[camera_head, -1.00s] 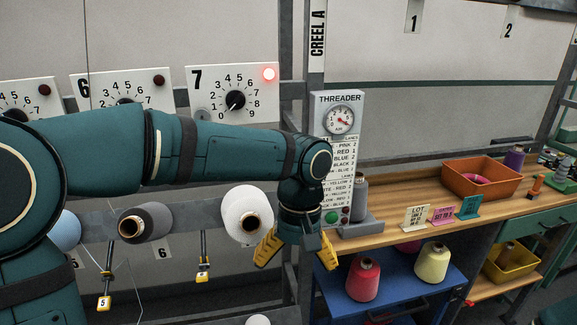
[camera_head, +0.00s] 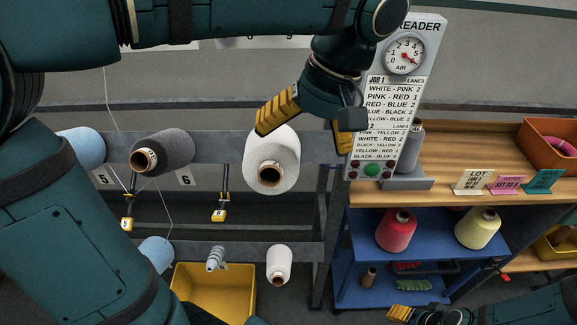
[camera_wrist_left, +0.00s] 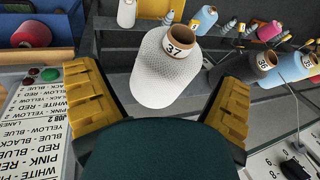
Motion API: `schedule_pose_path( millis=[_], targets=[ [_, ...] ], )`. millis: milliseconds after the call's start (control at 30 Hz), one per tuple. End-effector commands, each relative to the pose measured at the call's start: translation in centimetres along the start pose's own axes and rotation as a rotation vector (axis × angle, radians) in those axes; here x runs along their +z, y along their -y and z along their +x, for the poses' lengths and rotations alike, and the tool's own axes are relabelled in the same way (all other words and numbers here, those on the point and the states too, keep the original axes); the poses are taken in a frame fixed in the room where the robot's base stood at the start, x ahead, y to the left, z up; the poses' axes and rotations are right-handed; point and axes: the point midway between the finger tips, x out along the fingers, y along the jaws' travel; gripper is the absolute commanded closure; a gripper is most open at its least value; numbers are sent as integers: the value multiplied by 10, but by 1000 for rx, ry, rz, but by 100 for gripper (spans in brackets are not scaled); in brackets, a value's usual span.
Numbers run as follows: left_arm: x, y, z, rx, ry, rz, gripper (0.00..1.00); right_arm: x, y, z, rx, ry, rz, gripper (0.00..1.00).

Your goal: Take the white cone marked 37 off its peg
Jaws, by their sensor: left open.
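The white cone (camera_head: 272,165) sits on the upper creel rail in the head view, its brown tube end facing out. In the left wrist view the white cone (camera_wrist_left: 160,75) shows the number 37 on its tube. My left gripper (camera_head: 308,124) is open, just above and to the right of the cone. In the left wrist view my left gripper (camera_wrist_left: 155,85) has one yellow finger on each side of the cone's wide end, with gaps. The peg is hidden by the cone. My right gripper (camera_head: 401,313) is partly in view at the bottom right; its opening is unclear.
A dark grey cone (camera_head: 172,152) sits left of the white one. A smaller white cone (camera_head: 279,265) and a yellow bin (camera_head: 215,290) are below. A blue cart (camera_head: 440,235) holds red and yellow cones.

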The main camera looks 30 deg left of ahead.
Motion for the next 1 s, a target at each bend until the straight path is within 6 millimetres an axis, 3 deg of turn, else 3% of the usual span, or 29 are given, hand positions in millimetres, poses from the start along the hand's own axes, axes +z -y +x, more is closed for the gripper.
schedule_pose_path(
  millis=[200, 400, 600, 900, 1000],
  targets=[
    [0, 0, 40, -2, 1, 0, 6, 1, -2, 4, 0, 0, 1, 53],
    [0, 0, 67, 0, 1, 0, 6, 1, -2, 6, 0, -1, 1, 53],
    [0, 0, 79, 1, 0, -1, 6, 1, -2, 6, 0, -1, 1, 53],
    [0, 0, 80, 1, 0, 0, 6, 1, -2, 6, 0, -1, 1, 53],
    [0, 0, 80, 1, 0, 0, 40, 1, -2, 6, 0, -1, 1, 53]
  ],
)
